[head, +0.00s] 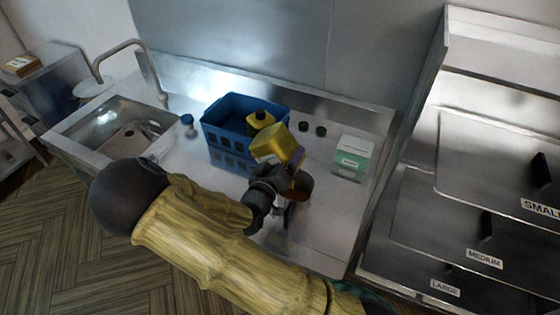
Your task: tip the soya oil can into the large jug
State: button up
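A yellow can (279,143) with a purple patch on its side is held tilted in my gripper (284,178), above the counter. The gripper is dark and looks shut on the can; its fingertips are partly hidden by the can and by my arm. A jug (303,189) with brown contents stands just below and right of the can. My gripper and the can cover part of it, and I cannot tell whether anything is flowing into it. A second yellow container (260,121) stands in the blue crate, behind the held can.
The blue crate (224,143) stands behind my gripper. A green and white box (352,158) is at the right, with two small dark green items (312,129) behind. A blue-capped bottle (188,124) stands by the sink (118,131).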

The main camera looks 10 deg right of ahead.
aim_at(289, 145)
jog(key=shift+s+d+r+m+b, duration=0.15)
jog(key=shift+s+d+m+b, duration=0.2)
jog(key=shift+m, duration=0.35)
jog(key=shift+s+d+r+m+b, duration=0.15)
jog(key=shift+d+m+b, duration=0.2)
jog(key=shift+m+b, duration=0.25)
jog(key=shift+r, duration=0.1)
dwell(1.8)
jog(key=shift+r+p, duration=2.4)
jog(key=shift+r, duration=0.05)
jog(key=shift+w, duration=0.1)
